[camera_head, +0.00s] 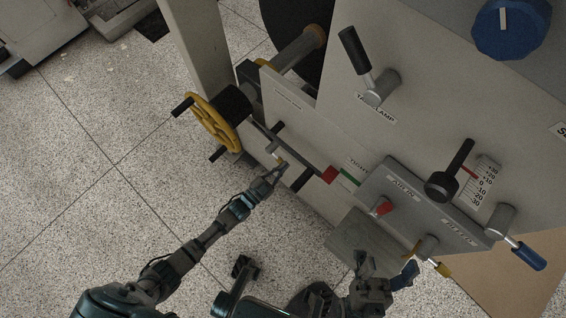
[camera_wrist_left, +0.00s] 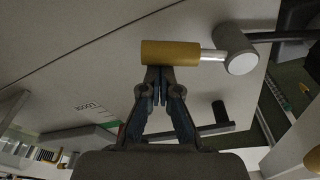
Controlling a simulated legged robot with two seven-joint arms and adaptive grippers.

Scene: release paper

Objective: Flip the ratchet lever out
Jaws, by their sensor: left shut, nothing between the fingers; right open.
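The lever near my left gripper shows best in the left wrist view, as a yellow cylindrical handle (camera_wrist_left: 170,52) on a short silver rod from a round grey hub (camera_wrist_left: 241,62). In the head view only a small yellow bit (camera_head: 281,161) of it shows by the fingertips. My left gripper (camera_head: 277,169) is shut and empty. In the left wrist view its closed fingertips (camera_wrist_left: 160,72) are right at the handle's side; I cannot tell whether they touch. My right gripper (camera_head: 365,264) is open, low in front of the panel, with nothing in it.
A dark bar with a red end (camera_head: 329,175) runs along the panel close to my left gripper. A yellow handwheel (camera_head: 212,125) stands left of it. A grey block with a red knob (camera_head: 381,206) and other levers lies to the right. Speckled floor is clear at left.

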